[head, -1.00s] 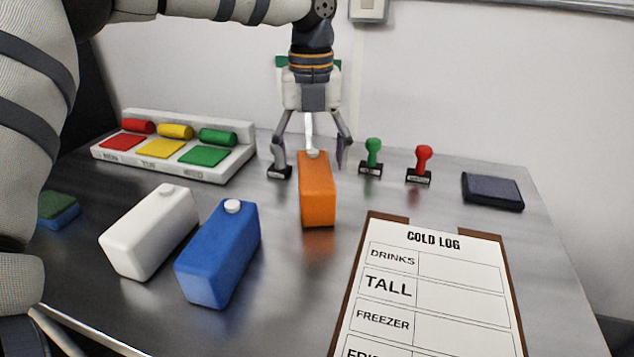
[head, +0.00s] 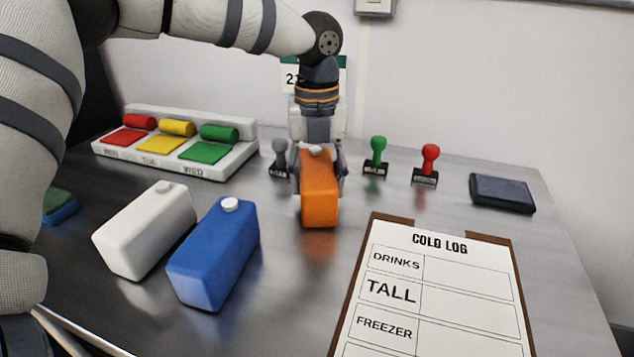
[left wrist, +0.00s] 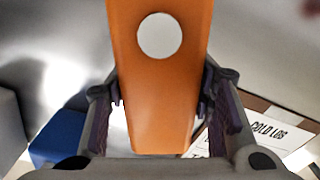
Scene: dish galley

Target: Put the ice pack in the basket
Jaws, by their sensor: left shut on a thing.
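An orange ice pack (head: 320,195) with a white cap stands on the metal counter, or just above it; I cannot tell which. My left gripper (head: 318,175) comes down from above and is shut on it, one finger on each side. In the left wrist view the ice pack (left wrist: 160,95) fills the middle between the two fingers. A white pack (head: 146,232) and a blue pack (head: 214,253) of the same shape stand to the left. No basket shows in these frames. My right gripper is not in view.
A clipboard (head: 437,300) headed COLD LOG lies at front right. Green (head: 376,156), red (head: 427,165) and grey (head: 279,158) stamps stand behind, with a dark ink pad (head: 502,193) at right. A white tray (head: 215,172) with coloured pads is at back left. A sponge (head: 60,207) lies far left.

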